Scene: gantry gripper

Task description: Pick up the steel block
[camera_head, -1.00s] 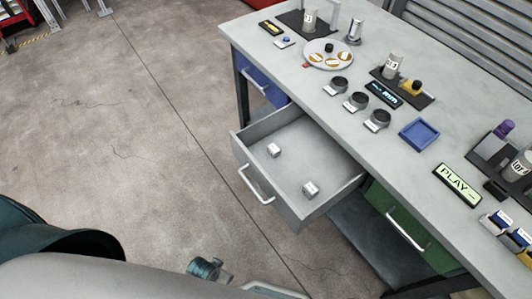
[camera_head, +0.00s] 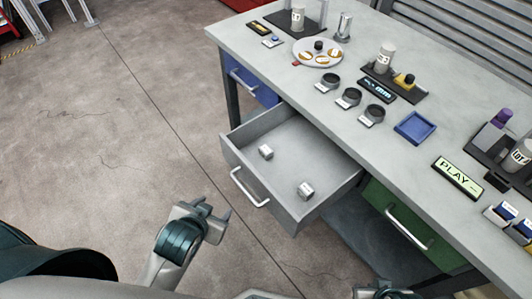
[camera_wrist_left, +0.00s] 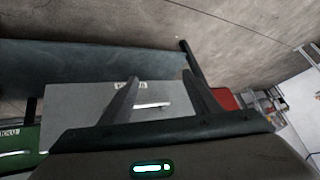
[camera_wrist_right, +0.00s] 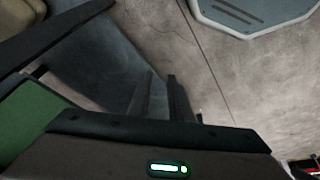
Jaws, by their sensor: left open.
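Two small pale metallic blocks lie apart on the floor of the open grey drawer (camera_head: 240,158). One block (camera_head: 266,151) is nearer the drawer's left side, the other block (camera_head: 305,191) nearer its right side. Each has a light label face; which is steel I cannot tell. My left gripper (camera_head: 222,212) is open and empty, in front of the drawer and apart from it. Its spread fingers also show in the left wrist view (camera_wrist_left: 160,95). My right gripper (camera_wrist_right: 160,95) has its fingers close together with a narrow dark gap, nothing seen between them. In the head view it is mostly cut off at the bottom edge.
The drawer's handle (camera_head: 250,188) and raised walls face me. A closed green drawer (camera_head: 400,215) is at right.

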